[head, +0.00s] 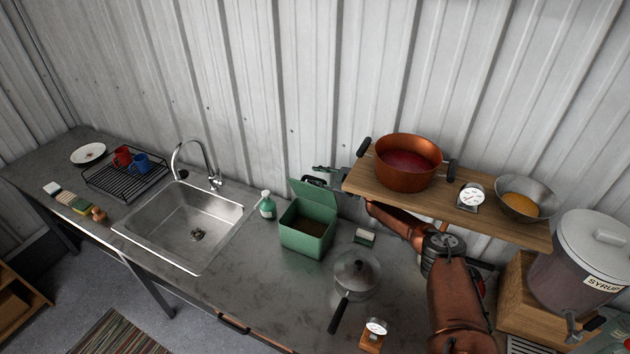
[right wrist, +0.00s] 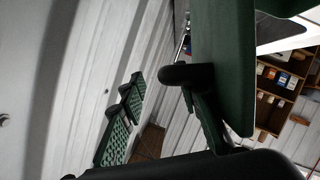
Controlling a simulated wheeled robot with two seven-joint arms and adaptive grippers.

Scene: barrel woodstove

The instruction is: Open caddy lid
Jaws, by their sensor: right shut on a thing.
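The green caddy (head: 305,242) stands on the grey counter, its brown inside in view from above. Its green lid (head: 313,195) is raised at the back edge, roughly upright. My right gripper (head: 325,175) is behind the lid's top, partly hidden by it, and shut on the lid. In the right wrist view the lid (right wrist: 224,60) is a green panel with a black handle (right wrist: 187,75) beside the green-padded fingers. The exact contact is hard to make out. My left gripper is not in view.
A wooden shelf (head: 455,205) with a copper pot (head: 407,165), a dial and a bowl (head: 525,197) overhangs my right arm. A soap bottle (head: 267,205) and sink (head: 190,225) are left of the caddy. A lidded saucepan (head: 357,275) stands in front, to the right.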

